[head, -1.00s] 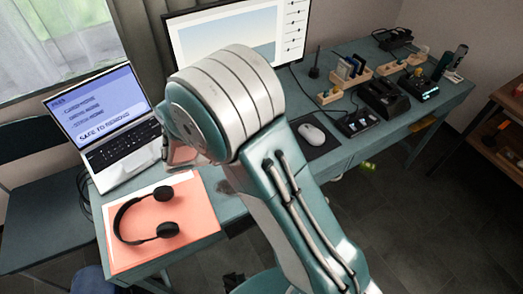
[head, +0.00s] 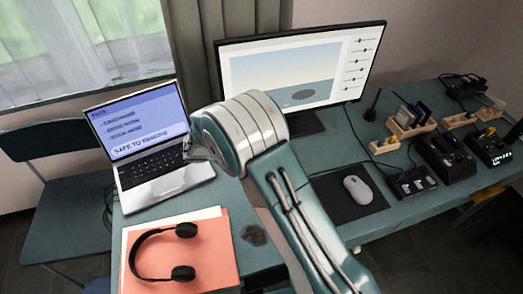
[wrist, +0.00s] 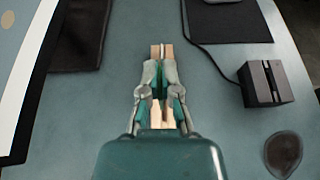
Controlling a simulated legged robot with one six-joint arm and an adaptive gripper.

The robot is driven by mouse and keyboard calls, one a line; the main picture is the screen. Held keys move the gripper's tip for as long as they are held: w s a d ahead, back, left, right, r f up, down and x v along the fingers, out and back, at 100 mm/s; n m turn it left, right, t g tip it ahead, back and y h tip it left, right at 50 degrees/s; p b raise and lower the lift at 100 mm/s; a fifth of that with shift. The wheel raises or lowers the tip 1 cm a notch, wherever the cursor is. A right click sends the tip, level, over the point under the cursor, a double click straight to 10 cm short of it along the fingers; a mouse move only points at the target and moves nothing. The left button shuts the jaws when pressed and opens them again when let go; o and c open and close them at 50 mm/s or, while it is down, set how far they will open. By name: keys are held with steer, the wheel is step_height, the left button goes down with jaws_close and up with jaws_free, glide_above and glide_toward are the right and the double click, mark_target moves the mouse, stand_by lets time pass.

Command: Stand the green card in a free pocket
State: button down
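I cannot pick out the green card for certain in either view. In the head view my gripper is hidden behind my arm. A wooden rack with upright blue and pale cards (head: 410,122) stands at the back right of the desk. Its free pockets are too small to make out.
A black slotted box (wrist: 268,84) with a cable lies right of my gripper in the wrist view. The monitor (head: 300,70), laptop (head: 150,140), headphones (head: 165,255) on folders, mouse (head: 357,189) and black docks (head: 445,157) crowd the desk (head: 340,165).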

steer(key=shift+f, duration=2.85)
steer(key=shift+f, duration=1.4)
steer(key=c, duration=0.7)
jaws_free()
steer(key=v, duration=1.2)
